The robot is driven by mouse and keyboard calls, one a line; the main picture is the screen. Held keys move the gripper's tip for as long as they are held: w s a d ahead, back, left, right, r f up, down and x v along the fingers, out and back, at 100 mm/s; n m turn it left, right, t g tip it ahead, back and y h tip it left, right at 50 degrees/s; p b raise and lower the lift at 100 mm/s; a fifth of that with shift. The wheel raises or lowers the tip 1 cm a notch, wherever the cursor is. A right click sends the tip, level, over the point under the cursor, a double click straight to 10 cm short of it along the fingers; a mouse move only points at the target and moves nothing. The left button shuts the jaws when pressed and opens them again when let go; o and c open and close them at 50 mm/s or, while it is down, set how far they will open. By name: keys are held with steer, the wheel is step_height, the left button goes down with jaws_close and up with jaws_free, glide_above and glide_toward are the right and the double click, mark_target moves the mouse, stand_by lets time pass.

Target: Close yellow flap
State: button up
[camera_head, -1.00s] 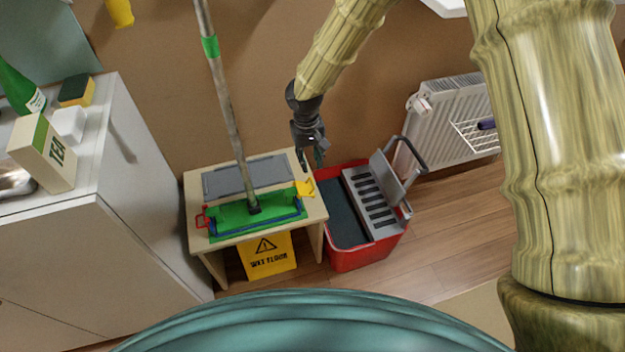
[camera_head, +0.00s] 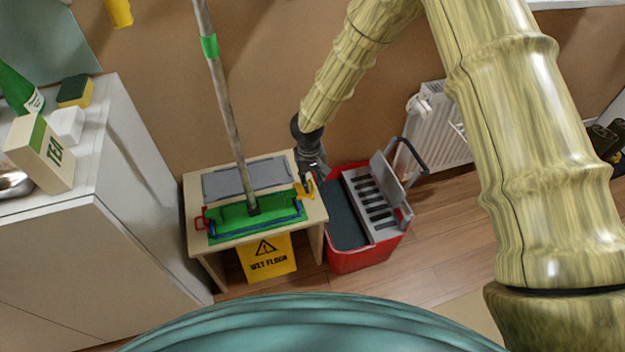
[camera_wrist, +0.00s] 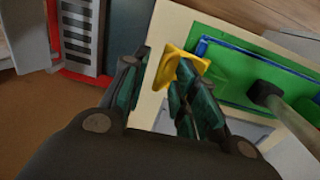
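The yellow flap (camera_head: 304,191) is at the right end of the green mop head (camera_head: 262,217) on a small wooden table (camera_head: 228,236). The wrist view shows the flap (camera_wrist: 178,66) raised beside the green pad's edge. My gripper (camera_head: 313,180) is low over the table's right edge, right at the flap. In the wrist view, my gripper's fingers (camera_wrist: 155,85) are apart, with the flap near their tips. It partly overlaps the right finger, and I cannot tell whether they touch. A red flap (camera_head: 200,218) sits at the mop's left end.
The mop's pole (camera_head: 228,110) rises from the green head. A grey pad (camera_head: 222,182) lies behind it. A red bucket (camera_head: 345,262) with a grey wringer stands close right of the table. A white cabinet (camera_head: 120,235) stands left, and a yellow wet-floor sign (camera_head: 267,262) in front.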

jaws_close()
steer(key=shift+d+y+p, duration=0.15)
steer(key=shift+y+p, duration=0.15)
steer(key=shift+w+d+f+g+y, duration=0.1)
steer(key=shift+d+f+g+y, duration=0.2)
steer(key=shift+f+y, duration=0.45)
steer(key=shift+w+d+f+g+y, duration=0.15)
steer(key=shift+f+g+y, duration=0.3)
steer(key=shift+y, duration=0.6)
steer(key=shift+d+f+g+y, duration=0.3)
steer(key=shift+f+y, duration=0.35)
steer(key=shift+y, duration=0.25)
steer(key=shift+c, duration=2.2)
jaws_free()
steer(key=shift+r, duration=0.25)
steer(key=o, duration=0.4)
steer(key=shift+a, duration=0.1)
steer(key=shift+o, duration=0.2)
